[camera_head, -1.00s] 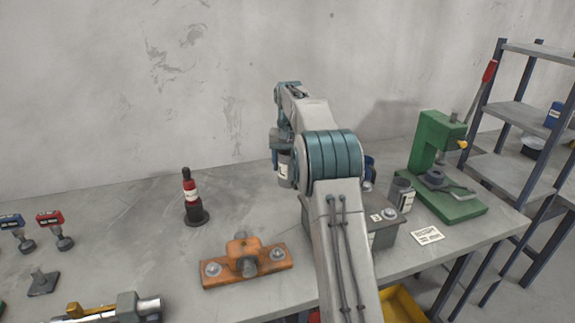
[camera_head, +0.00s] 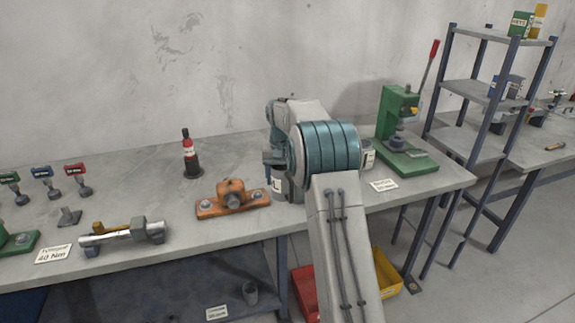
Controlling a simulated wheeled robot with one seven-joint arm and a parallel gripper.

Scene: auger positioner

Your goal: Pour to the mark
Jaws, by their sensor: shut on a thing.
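My arm stretches over the bench, and its thick teal-ribbed joint covers much of the middle. My gripper (camera_head: 274,166) is at the arm's far end, partly hidden behind its links. It is shut on a grey container (camera_head: 278,188) with a white label, just right of the orange fixture. The tilt of this container and what is in it cannot be made out. A second labelled grey container (camera_head: 368,157) shows in part to the right of the arm. No fill mark can be seen.
The orange bolted fixture (camera_head: 211,207) and a dark bottle with a red label (camera_head: 187,150) stand left of my gripper. A green press (camera_head: 405,155) stands at the right. Several tools and a silver clamp-like piece (camera_head: 118,236) occupy the left. Shelving (camera_head: 470,95) stands beyond.

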